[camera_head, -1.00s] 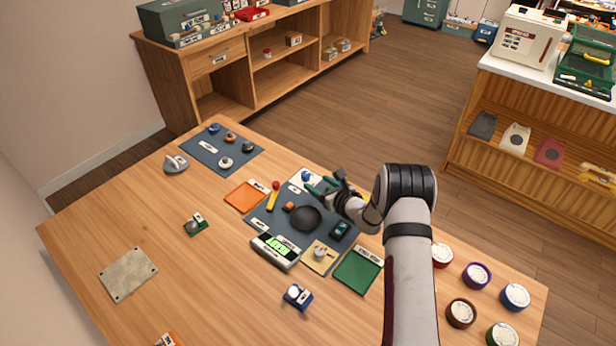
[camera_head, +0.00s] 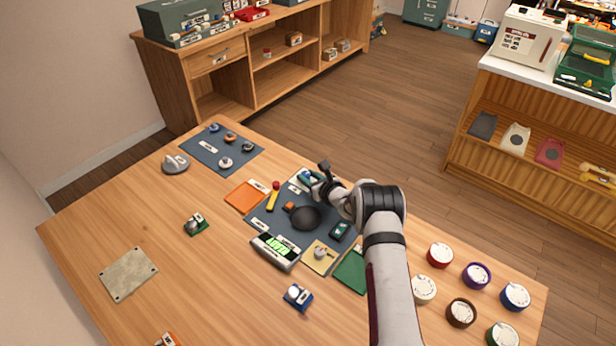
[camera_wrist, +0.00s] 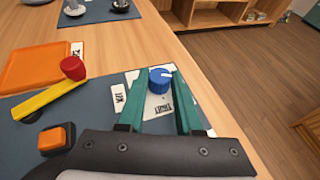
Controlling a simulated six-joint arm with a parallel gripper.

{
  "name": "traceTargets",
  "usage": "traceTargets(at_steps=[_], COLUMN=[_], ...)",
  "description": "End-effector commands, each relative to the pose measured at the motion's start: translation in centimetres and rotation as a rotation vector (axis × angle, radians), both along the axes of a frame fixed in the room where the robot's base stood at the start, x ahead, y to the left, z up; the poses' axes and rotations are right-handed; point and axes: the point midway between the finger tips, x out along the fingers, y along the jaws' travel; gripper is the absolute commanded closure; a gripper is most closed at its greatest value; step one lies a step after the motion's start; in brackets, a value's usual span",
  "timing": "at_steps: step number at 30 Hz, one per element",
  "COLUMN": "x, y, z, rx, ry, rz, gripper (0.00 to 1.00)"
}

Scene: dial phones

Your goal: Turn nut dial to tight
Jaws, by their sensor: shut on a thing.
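The blue nut dial (camera_wrist: 160,80) stands on a white plate (camera_wrist: 150,103) in the wrist view, with a pale mark on its top. In the head view my gripper (camera_head: 307,178) is at the far edge of the dark mat (camera_head: 268,232), and the dial is mostly hidden by the fingers.
Close by are a yellow lever with a red knob (camera_wrist: 73,68), an orange button (camera_wrist: 55,138) and an orange pad (camera_wrist: 35,67). A black dome (camera_head: 306,218) and a green-lit display (camera_head: 276,248) are nearer the front. Round dials stand at the right.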

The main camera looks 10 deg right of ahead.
Motion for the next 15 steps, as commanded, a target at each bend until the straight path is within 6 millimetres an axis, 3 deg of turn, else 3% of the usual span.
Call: traceTargets(at_steps=[8, 15], x=[0.01, 0.01], y=[0.08, 0.49], z=[0.05, 0.13], rx=[0.002, 0.003], ry=[-0.002, -0.003], rz=[-0.011, -0.174], gripper=[1.0, 1.0])
